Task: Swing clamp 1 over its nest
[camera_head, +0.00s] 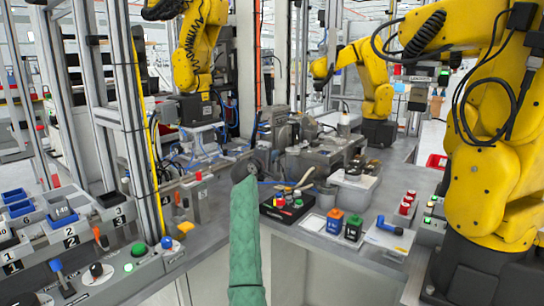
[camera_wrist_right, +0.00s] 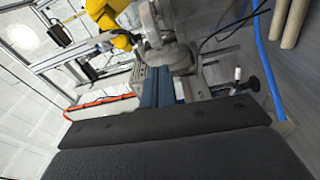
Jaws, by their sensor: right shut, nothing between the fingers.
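The nests sit at the left of the head view beside number plates: plate 1 (camera_head: 12,268), plate 2 (camera_head: 70,242) and plate 3 (camera_head: 118,220). The nest by plate 1 is cut off by the left edge. A lever with a blue knob (camera_head: 57,268) and one with an orange knob (camera_head: 101,239) stand near the plates; I cannot tell which part is clamp 1. My left gripper is out of view.
A black tray (camera_head: 285,208), blue and orange boxes (camera_head: 335,220) and red-topped items (camera_head: 405,205) stand on the right bench. Grey machinery (camera_head: 315,150) lies beyond my gripper. A large yellow robot arm (camera_head: 495,180) fills the right. A metal post with a yellow cable (camera_head: 150,150) stands left of centre.

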